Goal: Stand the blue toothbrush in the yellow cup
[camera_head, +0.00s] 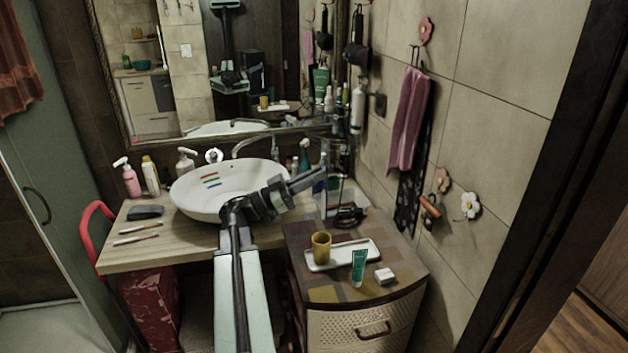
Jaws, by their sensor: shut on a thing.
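The yellow cup (320,246) stands upright on the left part of a white tray (370,254), on the patterned cabinet top at the right. My gripper (318,178) is above and behind the cup, by the right side of the basin. It is shut on a thin, bluish upright thing (323,200), which looks like the blue toothbrush. It hangs from the fingers, apart from the cup. Its lower end is hard to tell against the dark clutter behind.
A green tube (358,267) and a white soap-like block (385,276) stand near the tray. The white basin (228,186) is left of my gripper. Two other brushes (137,239) lie on the wooden counter (180,243). Bottles stand along the back.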

